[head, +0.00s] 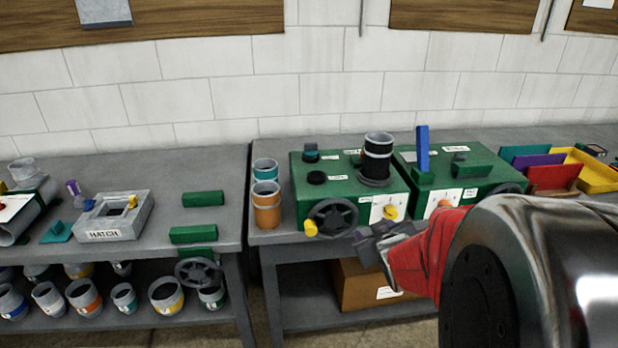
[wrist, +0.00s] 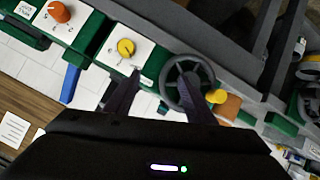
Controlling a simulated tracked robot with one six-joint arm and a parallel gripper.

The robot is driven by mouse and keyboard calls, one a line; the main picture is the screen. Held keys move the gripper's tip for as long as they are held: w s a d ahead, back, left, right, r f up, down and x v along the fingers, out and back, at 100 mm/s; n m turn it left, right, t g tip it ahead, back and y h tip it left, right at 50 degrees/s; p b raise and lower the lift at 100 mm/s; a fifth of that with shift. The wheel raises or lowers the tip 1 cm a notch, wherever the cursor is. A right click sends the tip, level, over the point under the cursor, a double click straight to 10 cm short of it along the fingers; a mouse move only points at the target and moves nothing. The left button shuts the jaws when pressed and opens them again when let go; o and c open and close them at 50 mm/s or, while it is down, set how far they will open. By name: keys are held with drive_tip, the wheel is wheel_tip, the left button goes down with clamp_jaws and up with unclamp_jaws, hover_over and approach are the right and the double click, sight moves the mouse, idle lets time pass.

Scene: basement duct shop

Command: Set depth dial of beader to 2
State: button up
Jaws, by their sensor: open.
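A green bench machine (head: 300,183) has a black handwheel (head: 331,203) with a yellow handle (head: 310,228) and a yellow dial (head: 390,212) on a white plate. A second green machine (head: 480,184) to its right has a blue lever (head: 422,148) and an orange dial (head: 444,204). I cannot tell from the labels which is the beader. My gripper (head: 368,237) is open and empty, in front of the left machine, below the yellow dial. Its fingers (wrist: 162,76) appear apart from the dial.
Orange and teal ducts (head: 266,207) stand left of the machine. Colored bins (head: 590,172) are at the right. The left bench holds a HATCH block (head: 116,216) and green blocks (head: 203,198). A cardboard box (head: 365,287) sits on the lower shelf.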

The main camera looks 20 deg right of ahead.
sight(392, 216)
drive_tip(key=s+d+f+t, duration=0.6)
drive_tip(key=d, duration=0.3)
drive_tip(key=shift+s, duration=0.15)
drive_tip(key=x, duration=1.4)
drive_tip(key=shift+a+r, duration=0.1)
drive_tip(key=shift+c, duration=0.3)
